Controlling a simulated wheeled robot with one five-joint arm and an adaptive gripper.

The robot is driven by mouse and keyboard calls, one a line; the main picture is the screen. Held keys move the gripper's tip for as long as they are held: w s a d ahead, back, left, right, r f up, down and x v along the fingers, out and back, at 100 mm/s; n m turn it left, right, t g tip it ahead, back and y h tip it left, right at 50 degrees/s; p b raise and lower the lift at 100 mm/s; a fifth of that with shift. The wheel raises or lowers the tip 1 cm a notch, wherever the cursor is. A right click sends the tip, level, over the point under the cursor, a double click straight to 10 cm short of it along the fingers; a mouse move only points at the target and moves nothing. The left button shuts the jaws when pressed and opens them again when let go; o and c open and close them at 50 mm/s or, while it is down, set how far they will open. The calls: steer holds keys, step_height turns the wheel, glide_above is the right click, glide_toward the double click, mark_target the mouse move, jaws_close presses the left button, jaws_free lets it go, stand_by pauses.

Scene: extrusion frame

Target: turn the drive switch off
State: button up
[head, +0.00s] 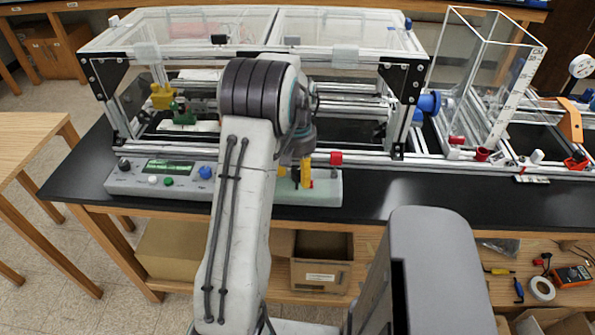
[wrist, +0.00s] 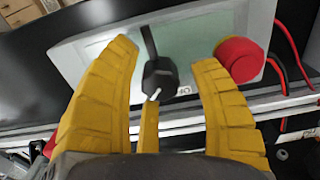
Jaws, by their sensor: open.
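The drive switch (wrist: 160,78) appears to be the black knob with a white mark and a dark bar, on the pale face of the control box in the wrist view. My gripper (wrist: 163,56) is open, its yellow ribbed fingers on the left and right of the knob with gaps on both sides. I cannot tell how far its tips are from the panel. Lettering beside the knob is partly hidden. In the head view my gripper (head: 303,172) is over the right part of the control box (head: 325,193), and my arm hides the switch there.
A red button (wrist: 239,60) sits close to the right finger. The box's left part carries a green display (head: 169,167) and several knobs. Behind stands the extrusion frame (head: 405,85) with clear covers. Bare black bench top (head: 375,190) lies to the right of the box.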

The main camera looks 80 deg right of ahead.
jaws_close()
stand_by(0.5)
steer(key=shift+n, duration=0.4)
steer(key=n, duration=0.4)
steer(key=shift+b, duration=0.4)
steer(key=n, duration=0.4)
steer(key=shift+f+n, duration=0.1)
steer(key=shift+n, duration=0.2)
steer(key=n, duration=0.4)
steer(key=shift+b, duration=0.4)
steer(key=shift+a+n, duration=0.1)
steer(key=shift+n, duration=1.9)
